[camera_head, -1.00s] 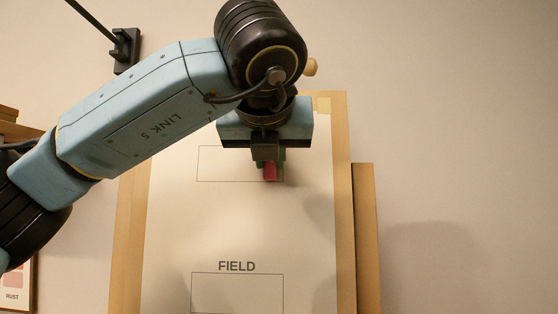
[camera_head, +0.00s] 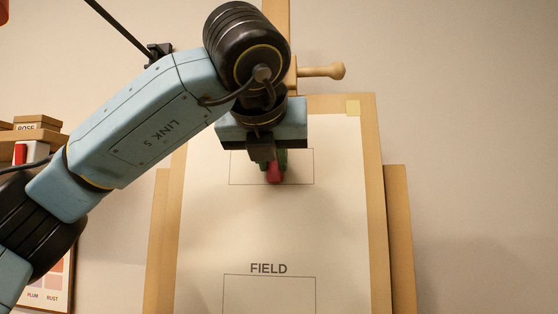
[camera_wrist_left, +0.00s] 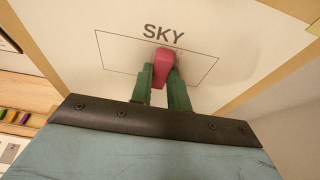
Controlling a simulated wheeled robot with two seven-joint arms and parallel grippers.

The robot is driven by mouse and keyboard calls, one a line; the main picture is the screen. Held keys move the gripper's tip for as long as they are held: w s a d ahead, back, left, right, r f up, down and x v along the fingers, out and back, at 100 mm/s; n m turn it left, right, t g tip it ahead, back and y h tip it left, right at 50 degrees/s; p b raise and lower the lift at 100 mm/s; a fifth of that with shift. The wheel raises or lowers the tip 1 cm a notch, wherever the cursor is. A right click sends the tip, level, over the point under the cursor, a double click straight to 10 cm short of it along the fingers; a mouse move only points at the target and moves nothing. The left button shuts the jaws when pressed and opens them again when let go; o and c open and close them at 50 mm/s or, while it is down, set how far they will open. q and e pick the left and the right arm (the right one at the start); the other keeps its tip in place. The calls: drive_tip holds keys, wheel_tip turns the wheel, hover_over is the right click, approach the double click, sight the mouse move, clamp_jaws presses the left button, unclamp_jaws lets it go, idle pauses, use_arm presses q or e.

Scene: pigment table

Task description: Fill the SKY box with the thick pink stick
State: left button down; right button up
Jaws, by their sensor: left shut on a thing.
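The thick pink stick (camera_head: 274,172) is held in my left gripper (camera_head: 273,163), between its green fingers. The wrist view shows the pink stick (camera_wrist_left: 164,62) with its tip at the upper edge of the SKY box (camera_wrist_left: 120,48), just under the letters. I cannot tell whether the tip touches the paper. In the head view the outlined SKY box (camera_head: 300,168) is partly behind the gripper and its label is hidden. No pink marks show inside the box. My right gripper is not in view.
The white sheet (camera_head: 210,225) is on a wooden easel board (camera_head: 376,220). The FIELD box (camera_head: 268,296) lies lower on the sheet and looks empty. A wooden knob (camera_head: 322,72) sticks out above the board. A shelf (camera_head: 30,135) with a ROSE label is at the left.

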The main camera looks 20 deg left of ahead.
sight(232, 170)
use_arm(q)
drive_tip(key=shift+s+a+b, duration=0.25)
drive_tip(key=shift+a+b, duration=0.05)
drive_tip(key=shift+a, duration=0.6)
drive_tip(key=shift+s+a+b, duration=0.2)
drive_tip(key=shift+a+b, duration=0.1)
drive_tip(key=shift+a, duration=0.6)
drive_tip(key=shift+s+a+b, duration=0.3)
drive_tip(key=shift+a, duration=0.65)
drive_tip(key=shift+s+a+b, duration=0.25)
drive_tip(key=shift+a, duration=0.65)
drive_tip(key=shift+d, duration=0.15)
